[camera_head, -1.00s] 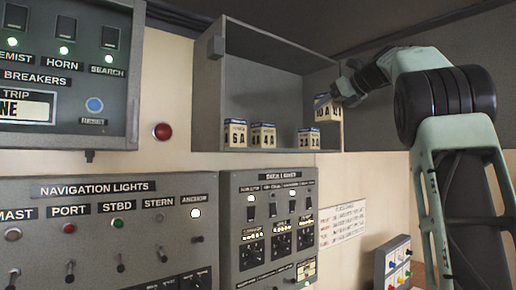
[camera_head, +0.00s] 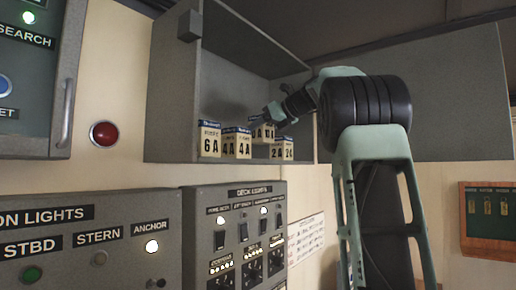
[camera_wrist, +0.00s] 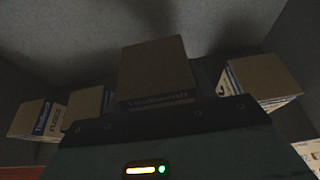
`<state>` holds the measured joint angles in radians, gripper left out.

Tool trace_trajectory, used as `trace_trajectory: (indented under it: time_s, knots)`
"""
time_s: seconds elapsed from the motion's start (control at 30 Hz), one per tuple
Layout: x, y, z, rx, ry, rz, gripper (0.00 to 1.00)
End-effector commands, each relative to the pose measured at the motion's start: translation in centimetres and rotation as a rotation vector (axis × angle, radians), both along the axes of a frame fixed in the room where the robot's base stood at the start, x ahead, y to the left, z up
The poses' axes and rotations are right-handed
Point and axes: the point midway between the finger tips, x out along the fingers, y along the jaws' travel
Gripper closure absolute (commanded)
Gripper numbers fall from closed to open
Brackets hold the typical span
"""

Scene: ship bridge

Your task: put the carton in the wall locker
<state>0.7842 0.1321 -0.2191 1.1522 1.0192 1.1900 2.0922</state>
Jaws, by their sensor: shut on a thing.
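The open grey wall locker (camera_head: 172,100) hangs on the wall in the head view, its door (camera_head: 430,105) swung out to the right. My gripper (camera_head: 272,113) reaches in from the right, shut on a small tan carton (camera_head: 261,134) with a blue-and-white label. The held carton is within the locker's opening, between the 4A carton (camera_head: 237,144) and the 2A carton (camera_head: 277,153). I cannot tell whether it touches the shelf. In the wrist view the held carton (camera_wrist: 155,70) stands beyond my gripper's dark edge (camera_wrist: 160,112); the fingertips are hidden.
A 6A carton (camera_head: 209,141) stands at the locker's left; another carton (camera_head: 288,151) stands at its right. Wrist-view cartons flank the held one, on the left (camera_wrist: 36,118) and right (camera_wrist: 262,80). Switch panels (camera_head: 235,235) lie below; a key board (camera_head: 488,220) hangs right.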

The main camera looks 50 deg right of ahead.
Motion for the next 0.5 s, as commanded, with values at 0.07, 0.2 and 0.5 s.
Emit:
trace_trajectory:
  time_s: [0.07, 0.2, 0.5]
  knots:
    - [0.0, 0.0, -0.7, 0.002, -0.001, 0.000, 0.78]
    - [0.0, 0.0, -1.5, 0.000, -0.002, -0.001, 0.78]
    - [0.0, 0.0, -4.7, 0.000, -0.001, 0.000, 0.78]
